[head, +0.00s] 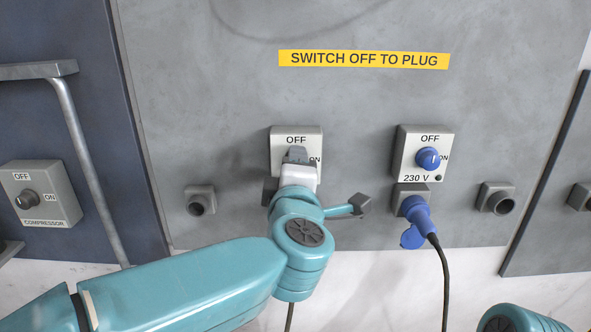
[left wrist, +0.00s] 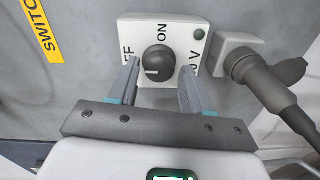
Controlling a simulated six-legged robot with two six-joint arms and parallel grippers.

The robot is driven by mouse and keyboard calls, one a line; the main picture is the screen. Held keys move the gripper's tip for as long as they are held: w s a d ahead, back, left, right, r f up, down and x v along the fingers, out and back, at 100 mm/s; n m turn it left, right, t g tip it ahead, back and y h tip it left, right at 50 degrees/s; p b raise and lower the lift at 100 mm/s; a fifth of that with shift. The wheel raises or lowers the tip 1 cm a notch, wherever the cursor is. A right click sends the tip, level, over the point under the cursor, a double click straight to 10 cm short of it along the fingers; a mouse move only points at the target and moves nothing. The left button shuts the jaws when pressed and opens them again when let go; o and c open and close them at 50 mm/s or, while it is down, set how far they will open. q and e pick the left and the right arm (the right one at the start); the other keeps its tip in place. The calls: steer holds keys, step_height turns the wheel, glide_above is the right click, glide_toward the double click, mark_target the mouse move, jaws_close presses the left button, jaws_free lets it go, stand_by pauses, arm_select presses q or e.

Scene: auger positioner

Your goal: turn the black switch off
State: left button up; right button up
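The black switch (left wrist: 158,62) is a round knob on a light box (left wrist: 140,28) lettered OFF, ON and V. Its white pointer mark lies on the OFF side of the knob's face, pointing left in the left wrist view. My left gripper (left wrist: 160,68) is open, with one finger on each side of the knob; I cannot tell if they touch it. In the head view my left gripper (head: 297,156) covers the knob, and only the box's upper part (head: 283,137) shows. My right gripper is out of view.
A black plug (left wrist: 268,82) sits in a socket beside the box. To the right are a blue switch (head: 428,158) and a blue plug (head: 416,210) with cable. A compressor switch (head: 40,195) and a metal handrail (head: 82,150) are at left.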

arm_select(q)
steer(key=shift+o, duration=0.2)
steer(key=shift+s, duration=0.4)
steer(key=s+b, duration=0.1)
steer(key=s, duration=1.4)
steer(key=shift+s+r, duration=0.3)
